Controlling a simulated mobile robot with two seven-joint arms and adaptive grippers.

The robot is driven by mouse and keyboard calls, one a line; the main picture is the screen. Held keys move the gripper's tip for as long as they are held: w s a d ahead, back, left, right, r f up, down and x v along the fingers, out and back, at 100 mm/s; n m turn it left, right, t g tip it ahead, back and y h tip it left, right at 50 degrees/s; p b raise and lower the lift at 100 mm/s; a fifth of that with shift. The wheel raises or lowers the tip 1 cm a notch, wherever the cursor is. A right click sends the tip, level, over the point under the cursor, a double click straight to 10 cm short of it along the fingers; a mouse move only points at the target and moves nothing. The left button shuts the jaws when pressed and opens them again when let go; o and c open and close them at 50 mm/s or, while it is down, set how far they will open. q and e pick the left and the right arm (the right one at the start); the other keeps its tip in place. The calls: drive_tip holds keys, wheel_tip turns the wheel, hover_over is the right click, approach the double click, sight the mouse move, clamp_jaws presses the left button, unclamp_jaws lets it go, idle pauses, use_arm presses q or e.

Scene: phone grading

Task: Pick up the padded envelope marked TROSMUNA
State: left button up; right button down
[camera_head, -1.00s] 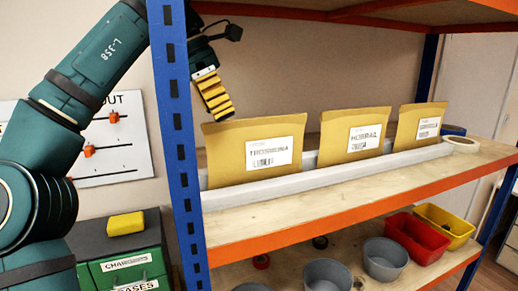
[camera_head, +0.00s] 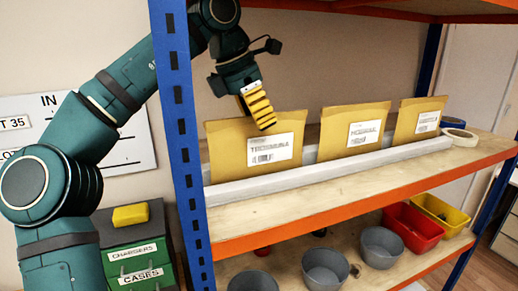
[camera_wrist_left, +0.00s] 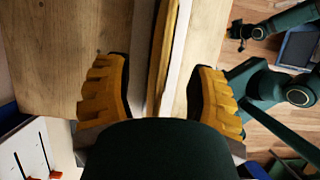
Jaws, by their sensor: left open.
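The padded envelope (camera_head: 228,152) with a label that appears to read TROSMUNA stands upright at the left of a pale rack (camera_head: 300,180) on the shelf. My left gripper (camera_head: 263,118) is open above its top edge, and a yellow ribbed finger overlaps the envelope in the head view. In the left wrist view, the two fingers of the left gripper (camera_wrist_left: 160,95) are wide apart. The envelope's thin edge (camera_wrist_left: 162,50) runs between them, apart from both. My right gripper (camera_wrist_left: 243,30) seems to show small in the left wrist view; its jaws are unclear.
Two similar envelopes stand to the right, a middle one (camera_head: 335,135) and a far one (camera_head: 408,130). A blue shelf post (camera_head: 180,130) stands left of the rack, with an upper shelf (camera_head: 370,10) overhead. Bins and grey bowls (camera_head: 326,265) fill the lower shelf.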

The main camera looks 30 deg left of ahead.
use_arm(q)
drive_tip(key=shift+d, duration=0.1)
drive_tip(key=shift+c, duration=1)
clamp_jaws()
drive_tip(key=shift+r, duration=0.15)
